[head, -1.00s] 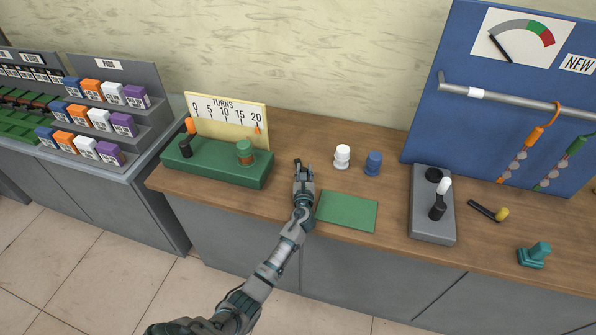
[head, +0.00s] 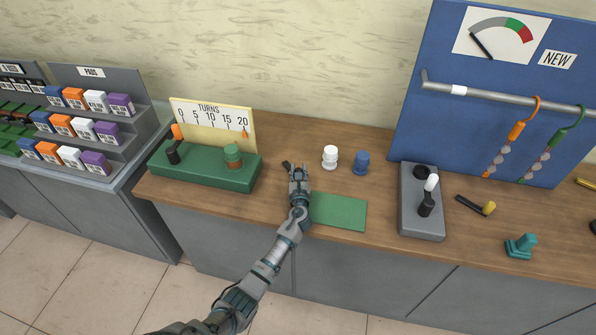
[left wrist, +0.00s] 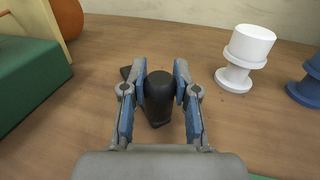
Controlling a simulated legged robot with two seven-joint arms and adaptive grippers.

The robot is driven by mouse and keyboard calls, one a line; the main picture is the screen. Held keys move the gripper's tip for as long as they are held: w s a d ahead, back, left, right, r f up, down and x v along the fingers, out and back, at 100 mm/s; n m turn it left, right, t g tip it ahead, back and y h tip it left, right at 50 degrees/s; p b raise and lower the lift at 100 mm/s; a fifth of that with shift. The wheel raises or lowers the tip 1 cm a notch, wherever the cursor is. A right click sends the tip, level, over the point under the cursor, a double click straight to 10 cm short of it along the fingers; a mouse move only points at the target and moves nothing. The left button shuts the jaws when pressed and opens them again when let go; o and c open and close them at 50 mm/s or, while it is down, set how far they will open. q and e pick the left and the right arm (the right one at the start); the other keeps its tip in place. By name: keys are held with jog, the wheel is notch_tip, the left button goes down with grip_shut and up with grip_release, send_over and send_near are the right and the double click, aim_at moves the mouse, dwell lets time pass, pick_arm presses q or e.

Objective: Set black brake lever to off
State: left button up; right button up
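A small black lever with an upright rounded black knob (left wrist: 159,92) stands on the bench in the left wrist view; I take it for the brake lever. Its dark bar shows behind and below the knob. In the head view only a dark end of it (head: 286,164) shows beside my left gripper (head: 299,170); the rest is hidden. In the left wrist view my left gripper (left wrist: 160,76) is open, one finger on each side of the knob. I cannot tell whether the fingers touch it. Any off mark is not visible. My right gripper is not in view.
A green box (head: 205,172) with a turns scale stands left. White (head: 330,157) and blue (head: 361,162) knobbed pieces stand close on the right. A green mat (head: 338,211) lies nearer the front.

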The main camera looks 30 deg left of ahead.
pick_arm(q)
jog(key=o, duration=0.4)
jog(key=shift+d+r, duration=0.15)
jog(key=shift+d, duration=0.05)
jog(key=shift+s, duration=0.1)
jog(key=shift+s+d, duration=0.2)
jog(key=shift+s, duration=0.1)
jog(key=v, duration=1.1)
jog(key=shift+d, duration=0.15)
